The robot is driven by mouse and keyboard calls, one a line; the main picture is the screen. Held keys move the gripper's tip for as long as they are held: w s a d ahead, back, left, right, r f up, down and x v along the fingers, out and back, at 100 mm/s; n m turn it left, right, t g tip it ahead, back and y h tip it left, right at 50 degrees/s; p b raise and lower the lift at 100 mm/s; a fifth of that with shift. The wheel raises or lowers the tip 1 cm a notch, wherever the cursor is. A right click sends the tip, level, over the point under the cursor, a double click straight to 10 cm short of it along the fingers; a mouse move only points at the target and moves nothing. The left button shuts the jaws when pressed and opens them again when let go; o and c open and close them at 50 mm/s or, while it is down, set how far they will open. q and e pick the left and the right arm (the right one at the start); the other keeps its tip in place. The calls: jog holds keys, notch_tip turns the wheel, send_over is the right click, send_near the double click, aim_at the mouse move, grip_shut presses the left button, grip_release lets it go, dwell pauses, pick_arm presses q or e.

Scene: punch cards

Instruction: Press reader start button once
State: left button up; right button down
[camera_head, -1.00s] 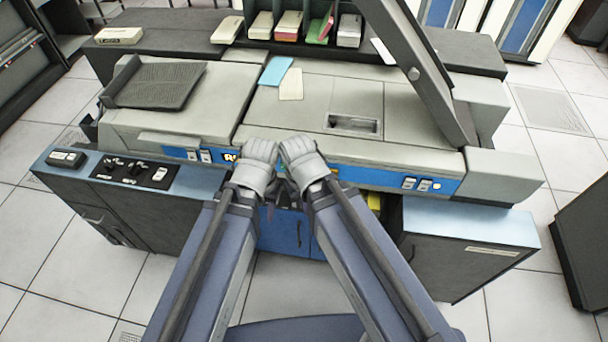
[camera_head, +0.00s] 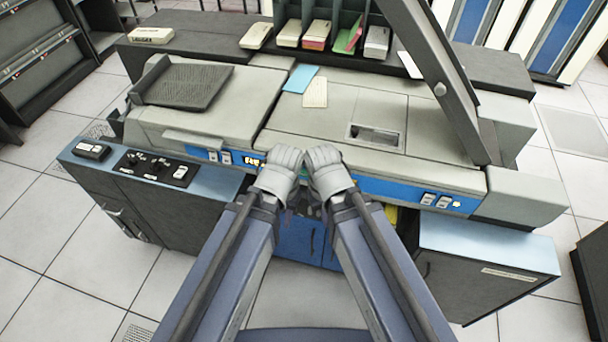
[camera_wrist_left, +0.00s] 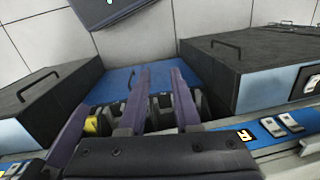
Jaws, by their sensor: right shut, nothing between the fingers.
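The card machine (camera_head: 300,123) is grey with a blue strip along its front edge. Light push buttons (camera_head: 219,157) and a black-and-yellow label (camera_head: 253,162) sit at the strip's left part. More light buttons (camera_head: 435,201) sit at its right part. I cannot read which button is the reader start. My left gripper (camera_head: 290,157) is over the front edge, right of the label; its jaw opening is unclear. My right gripper (camera_head: 319,155) is close beside it, shut and empty. The grippers hide the strip's middle. The left wrist view also shows light buttons (camera_wrist_left: 282,123) beside a label.
A side cabinet with a black switch panel (camera_head: 155,168) stands at left, another blue-topped cabinet (camera_head: 485,250) at right. A tilted dark panel (camera_head: 440,75) rises at the machine's right. Blue and cream cards (camera_head: 301,78) lie on top.

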pick_arm(q)
grip_shut()
jog(key=shift+f, duration=0.1)
dwell(1.3)
